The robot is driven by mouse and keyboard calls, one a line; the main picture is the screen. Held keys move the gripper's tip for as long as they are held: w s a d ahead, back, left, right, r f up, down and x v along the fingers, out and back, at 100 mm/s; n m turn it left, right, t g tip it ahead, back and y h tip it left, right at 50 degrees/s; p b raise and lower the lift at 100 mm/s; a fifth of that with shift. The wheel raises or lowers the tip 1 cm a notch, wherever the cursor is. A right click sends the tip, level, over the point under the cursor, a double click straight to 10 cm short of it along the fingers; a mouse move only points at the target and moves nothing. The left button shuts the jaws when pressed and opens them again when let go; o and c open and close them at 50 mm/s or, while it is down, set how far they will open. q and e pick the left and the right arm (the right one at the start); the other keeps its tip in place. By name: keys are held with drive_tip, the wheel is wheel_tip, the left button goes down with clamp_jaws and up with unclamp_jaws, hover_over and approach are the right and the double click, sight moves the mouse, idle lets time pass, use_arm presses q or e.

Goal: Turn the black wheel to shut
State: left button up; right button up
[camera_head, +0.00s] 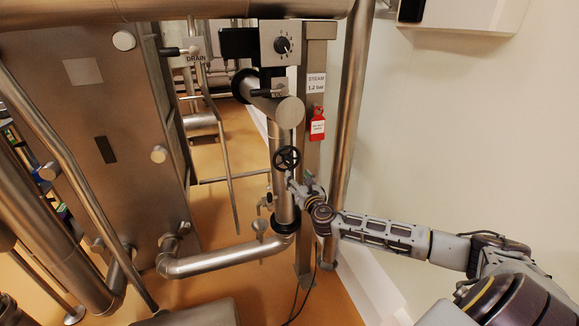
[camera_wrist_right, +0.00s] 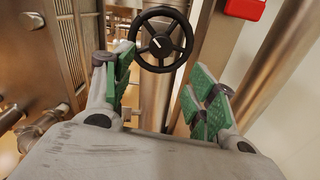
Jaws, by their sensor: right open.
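The black wheel (camera_head: 286,158) is a small spoked handwheel on the vertical steel pipe, near the middle of the head view. My right gripper (camera_head: 297,178) is just below the wheel in the head view. In the right wrist view its green-padded fingers (camera_wrist_right: 163,92) are spread apart with nothing between them, and the wheel appears beyond them. I cannot tell the exact distance to the wheel. My left gripper is not in view.
A steel post (camera_head: 312,165) stands right of the wheel, carrying a STEAM label (camera_head: 316,83) and a red tag (camera_head: 317,125). A dial box (camera_head: 281,45) is above the wheel. A large steel panel (camera_head: 110,130) is at the left.

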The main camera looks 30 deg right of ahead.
sight(289, 164)
drive_tip(key=shift+x, duration=4.4)
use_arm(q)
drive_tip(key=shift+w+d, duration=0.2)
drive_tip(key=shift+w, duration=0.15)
use_arm(e)
drive_tip(key=shift+w, duration=0.65)
drive_tip(key=c, duration=1)
